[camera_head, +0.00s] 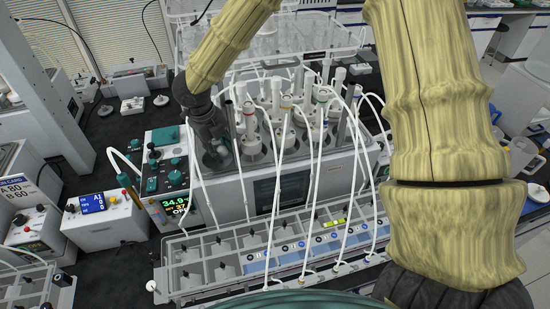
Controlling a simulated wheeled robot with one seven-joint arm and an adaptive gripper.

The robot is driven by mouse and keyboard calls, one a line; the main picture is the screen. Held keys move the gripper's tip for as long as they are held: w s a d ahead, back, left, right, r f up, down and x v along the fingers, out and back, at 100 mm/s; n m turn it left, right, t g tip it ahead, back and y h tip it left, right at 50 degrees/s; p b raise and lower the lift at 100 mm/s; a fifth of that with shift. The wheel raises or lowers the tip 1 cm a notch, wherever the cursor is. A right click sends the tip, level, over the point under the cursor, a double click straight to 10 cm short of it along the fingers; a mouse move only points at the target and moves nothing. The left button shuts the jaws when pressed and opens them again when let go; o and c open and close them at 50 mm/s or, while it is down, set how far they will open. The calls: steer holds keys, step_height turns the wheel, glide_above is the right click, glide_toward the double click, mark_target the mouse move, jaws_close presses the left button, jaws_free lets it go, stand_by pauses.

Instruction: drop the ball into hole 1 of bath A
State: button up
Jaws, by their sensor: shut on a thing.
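My gripper (216,150), dark grey, points down at the left end of a grey water bath (233,190). It is shut, low over or partly inside the bath's left opening. The ball itself cannot be made out; the fingers and the bath parts around them hide what is between them. The bath holds several white-capped bottles with thin tubes in its top openings. No hole number or bath letter is readable on it, so I cannot tell hole 1 from the others.
A control unit (178,207) with a green-lit display stands left of the bath. A compartmented rack (193,278) lies in front. White tubes arch closely over the bath. A clear-walled tray (265,42) stands behind.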

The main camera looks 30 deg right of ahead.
steer(key=o, duration=0.7)
steer(key=shift+o, duration=0.2)
steer(key=shift+r, duration=0.1)
step_height(320, 180, up, 12)
steer(key=a, duration=0.2)
steer(key=shift+s+f, duration=0.2)
steer(key=shift+s, duration=0.1)
steer(key=shift+a+f, duration=0.1)
steer(key=shift+a, duration=0.05)
